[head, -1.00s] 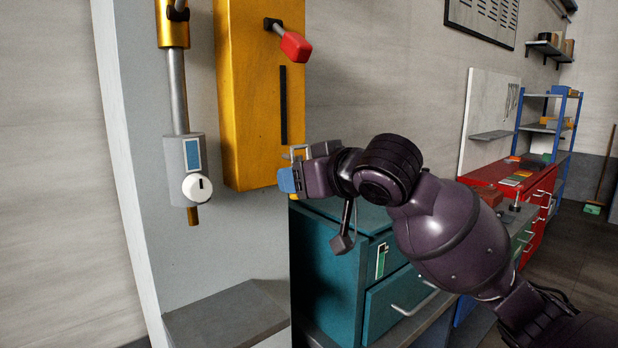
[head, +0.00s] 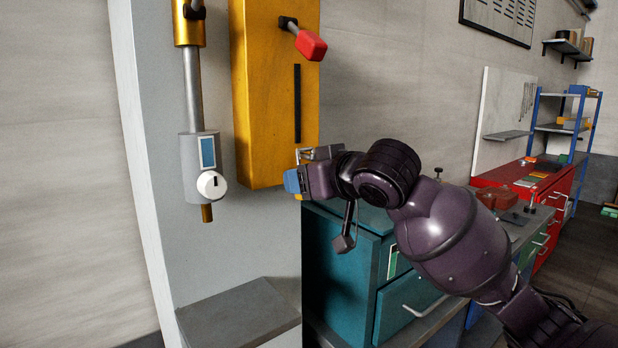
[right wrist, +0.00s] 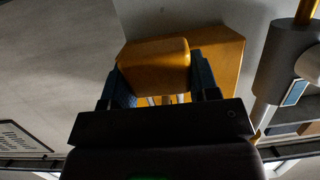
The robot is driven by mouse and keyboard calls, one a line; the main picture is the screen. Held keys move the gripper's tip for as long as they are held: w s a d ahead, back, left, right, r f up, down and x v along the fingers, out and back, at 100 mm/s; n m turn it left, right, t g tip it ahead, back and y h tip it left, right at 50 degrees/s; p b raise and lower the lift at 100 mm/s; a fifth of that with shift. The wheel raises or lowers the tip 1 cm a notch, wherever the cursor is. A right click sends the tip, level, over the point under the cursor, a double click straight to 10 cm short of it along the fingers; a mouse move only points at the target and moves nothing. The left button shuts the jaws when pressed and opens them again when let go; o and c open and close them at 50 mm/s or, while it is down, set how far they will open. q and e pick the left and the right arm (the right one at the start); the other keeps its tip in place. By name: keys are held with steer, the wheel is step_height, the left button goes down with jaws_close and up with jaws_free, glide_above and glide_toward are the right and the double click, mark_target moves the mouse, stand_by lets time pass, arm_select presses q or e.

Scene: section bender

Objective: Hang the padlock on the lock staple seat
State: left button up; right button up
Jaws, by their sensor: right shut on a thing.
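The yellow padlock (right wrist: 153,65) sits between the two fingers of my right gripper (right wrist: 165,85) in the right wrist view. Pale bars, perhaps its shackle, show just below its body there. In the head view my right gripper (head: 293,182) is at the lower right corner of the tall yellow housing (head: 268,120); its blue fingertips hide most of the padlock, and only a small yellow bit shows. I cannot make out the lock staple seat for certain. The housing carries a red-knobbed lever (head: 309,44) above a dark slot. My left gripper is not in view.
A grey column with a dial gauge unit (head: 204,165) stands left of the housing. A grey ledge (head: 235,315) juts out below. A teal drawer cabinet (head: 340,265) is under my right arm. A red workbench (head: 520,180) and blue shelf stand farther right.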

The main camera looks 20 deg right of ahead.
steer(key=o, duration=1.1)
steer(key=b+v, duration=0.1)
steer(key=v, duration=1)
steer(key=shift+b, duration=0.3)
steer(key=w+d+f+m+h, duration=0.1)
steer(key=w+d+f, duration=0.1)
steer(key=f, duration=1.3)
steer(key=w+d+f+m+h, duration=0.1)
steer(key=w+d+f+m, duration=0.15)
steer(key=f, duration=1.25)
steer(key=s+d+f+h, duration=0.1)
steer(key=s+f, duration=0.6)
steer(key=f, duration=0.3)
steer(key=s+f+g+h+b, duration=0.1)
steer(key=s+f, duration=0.7)
steer(key=f, duration=0.1)
steer(key=s+d+f+g+h, duration=0.1)
steer(key=s+f, duration=0.6)
steer(key=f, duration=0.3)
steer(key=shift+s+d+f+h, duration=0.2)
steer(key=shift+d+f+h, duration=0.1)
steer(key=shift+h, duration=0.1)
